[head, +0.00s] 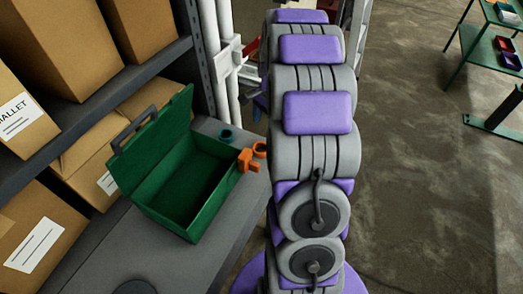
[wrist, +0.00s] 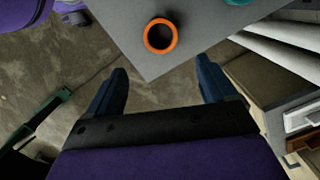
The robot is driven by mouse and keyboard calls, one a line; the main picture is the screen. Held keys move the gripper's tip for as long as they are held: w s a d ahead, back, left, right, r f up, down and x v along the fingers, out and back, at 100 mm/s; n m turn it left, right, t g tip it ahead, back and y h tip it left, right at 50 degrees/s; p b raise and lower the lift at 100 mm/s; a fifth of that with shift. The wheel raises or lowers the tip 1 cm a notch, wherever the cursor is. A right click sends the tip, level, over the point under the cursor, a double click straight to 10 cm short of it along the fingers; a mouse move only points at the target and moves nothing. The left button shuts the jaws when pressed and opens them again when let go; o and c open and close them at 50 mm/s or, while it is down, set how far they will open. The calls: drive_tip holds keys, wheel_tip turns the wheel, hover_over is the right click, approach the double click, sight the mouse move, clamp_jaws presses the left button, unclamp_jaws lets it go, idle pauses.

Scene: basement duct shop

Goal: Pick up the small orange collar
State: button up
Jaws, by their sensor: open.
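The small orange collar (wrist: 148,38) is a ring lying near the corner of a grey surface (wrist: 185,62) in the wrist view. In the head view the orange collar (head: 259,145) shows just right of the green toolbox, close to my arm. My gripper (wrist: 161,68) has two dark blue fingers spread wide apart, with nothing between them. The collar appears beyond the fingertips, roughly centred between them.
An open green toolbox (head: 155,172) stands on the grey shelf with an orange piece (head: 246,161) at its right end. A teal ring (head: 227,135) lies nearby. White pipes (head: 228,70) rise behind. Cardboard boxes (head: 75,45) fill the left shelves. The right floor is mostly open.

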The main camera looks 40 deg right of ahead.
hover_over(261, 146)
drive_tip(key=s, duration=0.2)
drive_tip(key=f, duration=0.4)
drive_tip(key=shift+a+b, duration=0.4)
drive_tip(key=shift+w+a+f, duration=0.1)
drive_tip(key=shift+a+f, duration=0.25)
drive_tip(key=shift+a, duration=0.05)
drive_tip(key=f, duration=0.1)
drive_tip(key=f+b, duration=0.1)
drive_tip(key=f, duration=0.1)
drive_tip(key=d+f+b, duration=0.1)
drive_tip(key=f, duration=0.1)
drive_tip(key=shift+w, duration=0.25)
drive_tip(key=shift+a+f, duration=0.1)
drive_tip(key=shift+f, duration=0.1)
drive_tip(key=shift+a+r, duration=0.15)
drive_tip(key=shift+a, duration=0.35)
drive_tip(key=shift+c, duration=0.6)
drive_tip(key=c, duration=0.3)
drive_tip(key=shift+d, duration=0.45)
drive_tip(key=c, duration=0.4)
drive_tip(key=shift+a, duration=0.2)
drive_tip(key=c, duration=0.3)
